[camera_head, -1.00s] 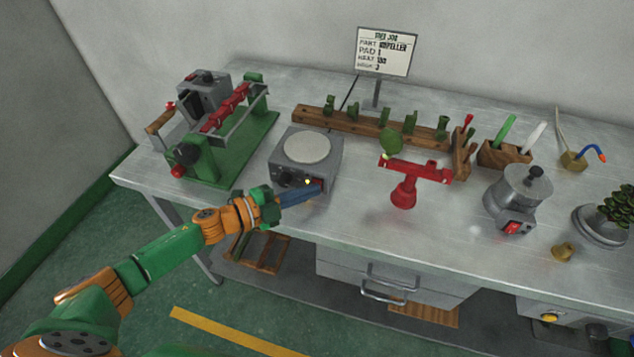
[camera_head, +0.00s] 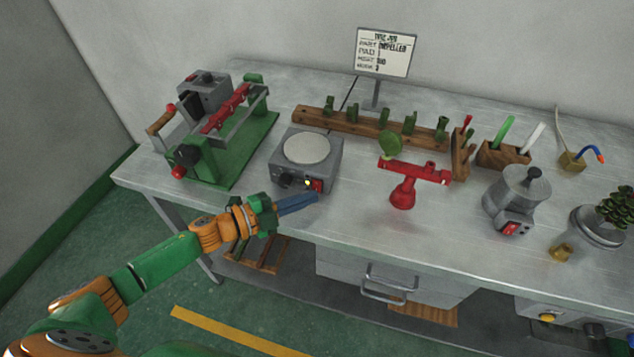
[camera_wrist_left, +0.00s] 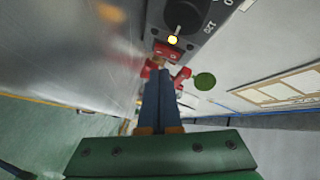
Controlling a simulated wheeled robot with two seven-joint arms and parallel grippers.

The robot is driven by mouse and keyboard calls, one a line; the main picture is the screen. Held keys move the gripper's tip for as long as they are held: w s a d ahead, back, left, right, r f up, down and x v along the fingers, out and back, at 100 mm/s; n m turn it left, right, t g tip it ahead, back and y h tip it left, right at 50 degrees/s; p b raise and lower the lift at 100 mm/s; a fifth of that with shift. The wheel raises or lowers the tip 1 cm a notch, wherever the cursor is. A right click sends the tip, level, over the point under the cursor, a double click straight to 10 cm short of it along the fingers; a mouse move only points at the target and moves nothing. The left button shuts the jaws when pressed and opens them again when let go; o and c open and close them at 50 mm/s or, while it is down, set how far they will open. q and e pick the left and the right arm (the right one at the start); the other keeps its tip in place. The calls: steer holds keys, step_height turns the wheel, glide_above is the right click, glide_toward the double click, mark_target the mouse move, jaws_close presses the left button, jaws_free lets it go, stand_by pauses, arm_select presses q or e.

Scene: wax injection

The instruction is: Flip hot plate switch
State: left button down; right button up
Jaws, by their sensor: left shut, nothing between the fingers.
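The hot plate (camera_head: 298,174) is a grey box with a pale round top, standing near the table's front edge. Its front face carries a dark knob (camera_head: 285,180), a small lit yellow lamp (camera_head: 307,183) and a red switch (camera_head: 318,185). My left gripper (camera_head: 316,197) is shut and empty, its blue fingers just in front of and slightly below the switch. In the left wrist view the fingers (camera_wrist_left: 160,85) point toward the red switch (camera_wrist_left: 167,51), with the yellow lamp (camera_wrist_left: 173,39) and knob (camera_wrist_left: 183,15) beyond. Whether the fingertips touch the switch cannot be told. My right gripper is not in view.
A green-based machine (camera_head: 235,150) stands left of the hot plate. A red stand (camera_head: 404,193) is to its right, and a wooden rack (camera_head: 350,124) with green pieces is behind. A grey pot (camera_head: 517,195) with a red switch stands farther right.

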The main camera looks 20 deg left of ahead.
arm_select(q)
steer(key=s+p, duration=0.1)
steer(key=s, duration=0.2)
steer(key=shift+s+f, duration=0.1)
steer(key=shift+s, duration=0.2)
steer(key=shift+s+a+f+p, duration=0.15)
steer(key=shift+s+p, duration=0.2)
steer(key=shift+s, duration=0.3)
